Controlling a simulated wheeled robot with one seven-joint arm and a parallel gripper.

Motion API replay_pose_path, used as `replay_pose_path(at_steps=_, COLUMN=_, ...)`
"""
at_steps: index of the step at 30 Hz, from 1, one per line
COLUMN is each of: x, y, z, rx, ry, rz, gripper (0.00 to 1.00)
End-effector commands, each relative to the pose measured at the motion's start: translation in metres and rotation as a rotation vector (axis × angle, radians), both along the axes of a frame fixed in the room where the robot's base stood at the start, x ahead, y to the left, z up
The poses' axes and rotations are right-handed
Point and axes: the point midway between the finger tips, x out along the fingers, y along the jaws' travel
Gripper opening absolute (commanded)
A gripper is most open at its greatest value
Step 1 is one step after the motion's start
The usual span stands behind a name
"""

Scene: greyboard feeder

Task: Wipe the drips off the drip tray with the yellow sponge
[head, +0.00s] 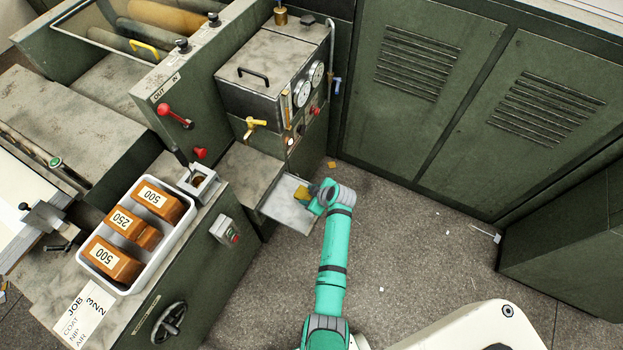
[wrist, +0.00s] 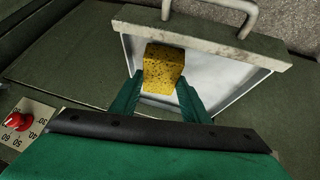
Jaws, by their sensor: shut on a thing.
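The yellow sponge (head: 301,193) is between the fingers of my teal gripper (head: 312,197), over the drip tray (head: 285,212). In the wrist view, the speckled sponge (wrist: 165,66) sticks out past the two fingertips (wrist: 162,95), which are shut on it. The pale inside of the tray (wrist: 218,72) lies around and under the sponge, with a thick grey rim and a bar handle at its far edge. I cannot tell whether the sponge touches the tray. No drips can be made out on the visible part; the sponge and fingers hide some of it.
The tray juts from the green machine below a yellow tap (head: 253,126) and gauges. A white bin (head: 139,279) of brown numbered blocks stands on the machine at left. Green cabinets (head: 420,75) line the back. The floor right of my arm is mostly clear, with small scraps.

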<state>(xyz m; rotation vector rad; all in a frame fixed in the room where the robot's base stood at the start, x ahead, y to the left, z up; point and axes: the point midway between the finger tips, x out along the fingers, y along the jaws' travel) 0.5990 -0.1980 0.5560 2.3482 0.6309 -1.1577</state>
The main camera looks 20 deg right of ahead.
Motion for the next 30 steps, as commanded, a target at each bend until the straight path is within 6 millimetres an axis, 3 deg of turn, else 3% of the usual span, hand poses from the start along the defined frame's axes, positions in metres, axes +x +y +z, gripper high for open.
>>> replay_pose_path(at_steps=8, x=0.005, y=-0.009, z=0.005, rx=0.0, ry=0.0, rz=0.01, gripper=0.06)
replay_pose_path(at_steps=9, x=0.006, y=-0.009, z=0.017, rx=-0.004, ry=-0.004, rz=0.01, gripper=0.06)
replay_pose_path(at_steps=30, x=0.007, y=-0.003, z=0.076, rx=-0.001, ry=0.0, rz=0.018, gripper=0.06)
